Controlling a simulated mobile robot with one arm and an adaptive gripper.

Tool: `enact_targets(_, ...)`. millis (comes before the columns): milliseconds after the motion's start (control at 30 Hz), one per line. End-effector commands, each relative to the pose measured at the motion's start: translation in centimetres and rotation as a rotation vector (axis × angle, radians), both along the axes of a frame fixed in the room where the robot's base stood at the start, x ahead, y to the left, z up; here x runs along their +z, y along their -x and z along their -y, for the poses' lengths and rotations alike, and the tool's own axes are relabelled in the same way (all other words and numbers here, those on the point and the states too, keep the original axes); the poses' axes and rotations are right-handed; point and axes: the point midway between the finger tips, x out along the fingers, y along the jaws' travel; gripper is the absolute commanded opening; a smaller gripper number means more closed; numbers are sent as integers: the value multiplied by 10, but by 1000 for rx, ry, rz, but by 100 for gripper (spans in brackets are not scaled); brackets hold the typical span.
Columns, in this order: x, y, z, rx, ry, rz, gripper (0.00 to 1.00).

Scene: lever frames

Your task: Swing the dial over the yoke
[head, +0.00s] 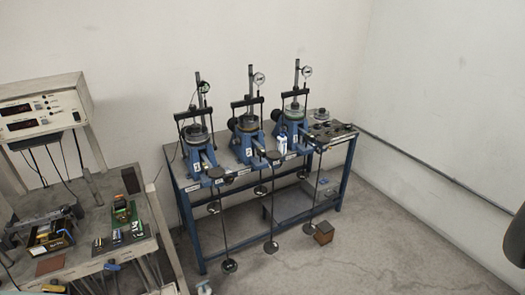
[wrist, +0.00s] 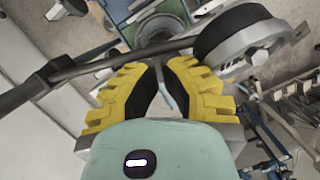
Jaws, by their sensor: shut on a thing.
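Three blue lever frames stand on a bench in the head view: a left one (head: 196,140), a middle one (head: 245,135) and a right one (head: 292,125). Each has an upright post, a small round dial (head: 259,79) near its top and a dark yoke (head: 247,101) below. In the wrist view my gripper (wrist: 162,68), with yellow fingers and black pads, is closed around a thin grey rod (wrist: 165,95). A round black-rimmed part (wrist: 240,32), which looks like a dial, is just right of the fingertips. A dark bar (wrist: 90,68) crosses beyond them. My gripper is not clearly seen in the head view.
Weight hangers (head: 272,247) hang in front of the bench. A brown box (head: 323,233) sits on the floor at right. A cluttered table (head: 80,235) with a readout box (head: 42,112) stands at left. The floor at front right is clear.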

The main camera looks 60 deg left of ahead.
Motion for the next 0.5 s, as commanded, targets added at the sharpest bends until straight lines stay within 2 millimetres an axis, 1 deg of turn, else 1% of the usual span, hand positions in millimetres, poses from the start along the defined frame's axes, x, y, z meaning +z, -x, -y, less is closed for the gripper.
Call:
enact_targets(333,-1,-1,-1,-2,1,-1,0)
enact_targets(433,-2,-6,-9,1,0,1,0)
enact_targets(500,-2,-12,-20,2,1,1,0)
